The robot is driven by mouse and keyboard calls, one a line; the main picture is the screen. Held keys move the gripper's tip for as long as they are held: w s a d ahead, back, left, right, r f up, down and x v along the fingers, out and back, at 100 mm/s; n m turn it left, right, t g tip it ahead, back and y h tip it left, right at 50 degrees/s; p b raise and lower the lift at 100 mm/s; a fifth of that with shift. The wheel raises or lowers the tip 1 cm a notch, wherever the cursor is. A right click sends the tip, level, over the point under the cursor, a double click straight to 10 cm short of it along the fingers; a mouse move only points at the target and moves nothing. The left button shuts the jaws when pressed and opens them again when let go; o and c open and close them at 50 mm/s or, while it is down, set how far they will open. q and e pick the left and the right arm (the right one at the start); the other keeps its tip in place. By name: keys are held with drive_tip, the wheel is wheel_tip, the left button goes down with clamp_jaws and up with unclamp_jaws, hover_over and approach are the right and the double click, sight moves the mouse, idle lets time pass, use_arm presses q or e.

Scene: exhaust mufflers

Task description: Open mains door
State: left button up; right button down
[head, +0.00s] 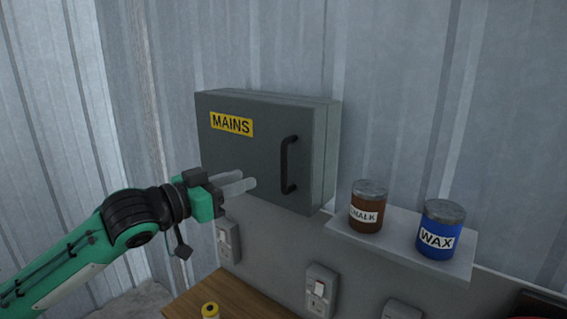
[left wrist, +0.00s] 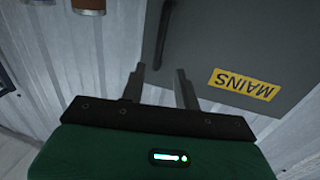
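The grey mains box (head: 265,175) is fixed to the corrugated wall, with its door shut. A yellow MAINS label (head: 232,124) is on the door and a black bar handle (head: 289,164) is near its right edge. In the left wrist view the label (left wrist: 244,84) appears upside down and the handle (left wrist: 163,35) is partly seen at the top. My left gripper (head: 247,184) is in front of the door, left of the handle and apart from it. Its two fingers (left wrist: 158,80) are spread and empty. My right gripper is not in view.
A shelf (head: 458,262) right of the box holds a brown CHALK tin (head: 369,207) and a blue WAX tin (head: 440,229). Switches (head: 320,291) are on the wall below. A wooden surface (head: 255,297) with a yellow item (head: 210,311) is at the bottom.

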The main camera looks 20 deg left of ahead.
sight(284, 187)
use_arm(q)
drive_tip(key=p+x, duration=0.5)
drive_tip(key=x, duration=0.7)
drive_tip(key=shift+r, duration=0.1)
drive_tip(key=shift+w+d, duration=0.1)
clamp_jaws()
